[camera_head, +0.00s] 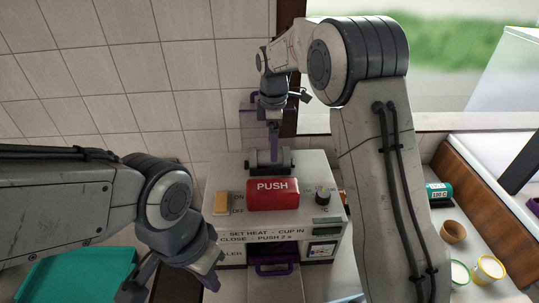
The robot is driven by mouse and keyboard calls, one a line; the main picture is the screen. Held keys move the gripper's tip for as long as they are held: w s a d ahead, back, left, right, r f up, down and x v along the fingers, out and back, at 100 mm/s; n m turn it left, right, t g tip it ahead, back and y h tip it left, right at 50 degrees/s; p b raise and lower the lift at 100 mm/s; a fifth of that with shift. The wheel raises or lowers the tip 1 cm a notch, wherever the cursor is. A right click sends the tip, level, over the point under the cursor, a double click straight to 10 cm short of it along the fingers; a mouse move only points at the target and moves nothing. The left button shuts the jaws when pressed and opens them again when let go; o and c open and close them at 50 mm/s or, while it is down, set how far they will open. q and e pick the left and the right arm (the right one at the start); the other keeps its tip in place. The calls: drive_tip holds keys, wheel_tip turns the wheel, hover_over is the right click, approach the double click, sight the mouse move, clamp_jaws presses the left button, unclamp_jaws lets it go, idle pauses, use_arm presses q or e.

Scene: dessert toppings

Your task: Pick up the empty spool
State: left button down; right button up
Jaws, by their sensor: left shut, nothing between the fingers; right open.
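A grey cylinder with darker ends, which looks like the spool (269,159), lies sideways on top of the white sealing machine (223,181), behind its red PUSH block. My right gripper (273,148) points down from above at the middle of this cylinder. Its fingers show nearly edge-on, and I cannot tell whether they straddle or touch the cylinder. It is open. My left gripper (136,288) is shut and empty at the lower left, in front of the machine's left side and partly cut off by the bottom edge.
The red PUSH block (272,194), an orange switch (221,202) and a dark knob (323,196) are on the machine. A teal tray (75,277) lies at lower left. A teal container (439,191), a brown cup (453,232) and a yellow-rimmed cup (488,270) stand at right.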

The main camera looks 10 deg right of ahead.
drive_tip(key=shift+f+p, duration=0.4)
drive_tip(key=shift+f, duration=1.2)
drive_tip(key=c, duration=1.4)
drive_tip(key=shift+c, duration=0.2)
